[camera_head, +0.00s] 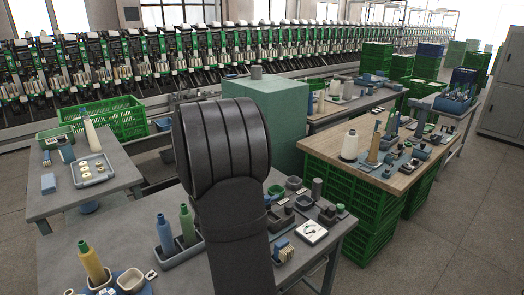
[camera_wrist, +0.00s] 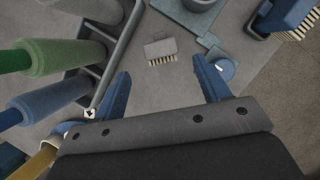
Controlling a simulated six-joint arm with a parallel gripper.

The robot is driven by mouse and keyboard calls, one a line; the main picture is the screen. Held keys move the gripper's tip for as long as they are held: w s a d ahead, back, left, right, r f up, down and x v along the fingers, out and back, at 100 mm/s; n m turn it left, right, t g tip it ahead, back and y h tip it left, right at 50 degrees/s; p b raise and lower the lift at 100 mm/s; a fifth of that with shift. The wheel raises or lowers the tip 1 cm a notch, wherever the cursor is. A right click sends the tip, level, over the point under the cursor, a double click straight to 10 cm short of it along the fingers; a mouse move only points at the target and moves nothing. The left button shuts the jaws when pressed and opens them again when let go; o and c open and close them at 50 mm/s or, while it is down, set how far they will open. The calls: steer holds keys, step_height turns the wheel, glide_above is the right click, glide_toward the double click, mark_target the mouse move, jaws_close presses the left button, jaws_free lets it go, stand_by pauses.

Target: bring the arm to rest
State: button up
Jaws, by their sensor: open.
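My gripper (camera_wrist: 163,90) shows in the wrist view with two blue fingers spread apart and nothing between them. It hangs over the grey table (camera_wrist: 165,18). A small grey brush (camera_wrist: 160,46) with pale bristles lies on the table beyond the fingertips. In the head view my dark arm (camera_head: 221,150) rises in front of the near grey table and hides part of it. My gripper cannot be made out in the head view.
A blue brush (camera_wrist: 285,14) is at upper right. In the head view, a wooden-topped table (camera_head: 330,143) stands right; floor (camera_head: 450,225) is clear.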

steer(key=x, duration=1)
steer(key=shift+f, duration=0.2)
steer(key=shift+w+r, duration=0.1)
steer(key=shift+r, duration=1.5)
